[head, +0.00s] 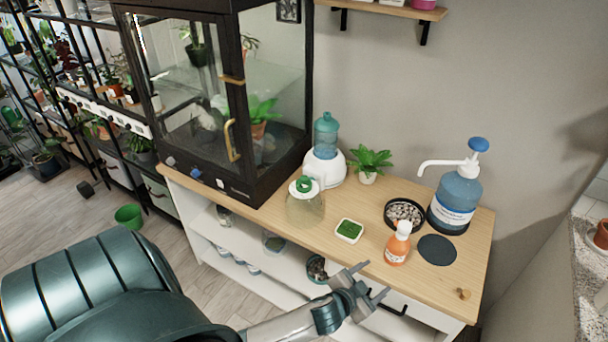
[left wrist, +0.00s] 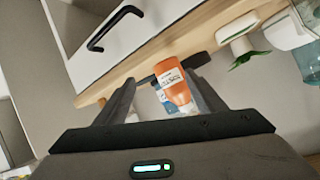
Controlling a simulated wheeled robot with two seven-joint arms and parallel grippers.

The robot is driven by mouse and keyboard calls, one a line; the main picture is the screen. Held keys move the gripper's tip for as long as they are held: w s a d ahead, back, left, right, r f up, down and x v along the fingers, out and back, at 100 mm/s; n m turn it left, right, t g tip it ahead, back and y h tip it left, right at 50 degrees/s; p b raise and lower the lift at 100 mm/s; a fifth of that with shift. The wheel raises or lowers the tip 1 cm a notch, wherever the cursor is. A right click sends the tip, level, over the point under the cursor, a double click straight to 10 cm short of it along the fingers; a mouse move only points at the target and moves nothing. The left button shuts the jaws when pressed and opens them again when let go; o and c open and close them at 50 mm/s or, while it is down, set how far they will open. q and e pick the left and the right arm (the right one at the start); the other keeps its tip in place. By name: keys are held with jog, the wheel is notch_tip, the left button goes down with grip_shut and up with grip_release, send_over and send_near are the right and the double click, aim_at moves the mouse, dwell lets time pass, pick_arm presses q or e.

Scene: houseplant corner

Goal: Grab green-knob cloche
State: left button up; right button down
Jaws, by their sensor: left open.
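The green-knob cloche (head: 305,208) is a clear glass dome with a green knob on top. It stands upright on the wooden counter, in front of the white dispenser base. My left gripper (head: 372,281) is open and empty at the counter's front edge, to the right of the cloche and well apart from it. In the left wrist view the open fingers (left wrist: 164,92) frame an orange spray bottle (left wrist: 175,84) beyond them. A clear shape at that view's right edge may be the cloche; I cannot tell. My right gripper is not in view.
On the counter (head: 330,262) are a square moss dish (head: 349,230), a pebble tray (head: 404,213), the orange spray bottle (head: 397,245), a blue pump bottle (head: 456,200) and a potted plant (head: 369,163). A black-framed glass cabinet (head: 235,190) stands left of the cloche.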

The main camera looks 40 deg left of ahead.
pick_arm(q)
jog(key=w+d+r+m+g+h+p, duration=0.1)
jog(key=w+d+r+m+h, duration=0.45)
jog(key=r, duration=0.55)
jog(key=w+d+r+m+g+h, duration=0.1)
jog(key=w+d+r+m+h, duration=0.1)
jog(key=w+r+m+h, duration=0.65)
jog(key=a+m+g+y, duration=0.1)
jog(key=a, duration=0.2)
jog(key=a+m+g+y, duration=0.1)
jog(key=a+g+y, duration=0.1)
jog(key=a, duration=0.1)
jog(key=a+r+m+g+y, duration=0.1)
jog(key=a+g, duration=0.1)
jog(key=a, duration=0.1)
jog(key=shift+w+a, duration=0.3)
jog(key=shift+w, duration=0.1)
jog(key=s+a+r+n+g+y, duration=0.2)
jog(key=a+y, duration=0.1)
jog(key=a, duration=0.8)
jog(key=s+a+r+n+g+y, duration=0.2)
jog(key=s+a+r+y, duration=0.1)
jog(key=a, duration=0.7)
jog(key=s+a+r+n+g+y+p, duration=0.1)
jog(key=s+a+r+g+y, duration=0.1)
jog(key=a, duration=0.9)
jog(key=shift+s+a+r+n+y, duration=0.35)
jog(key=shift+r+y, duration=0.25)
jog(key=shift+y, duration=0.4)
jog(key=shift+w+f, duration=0.1)
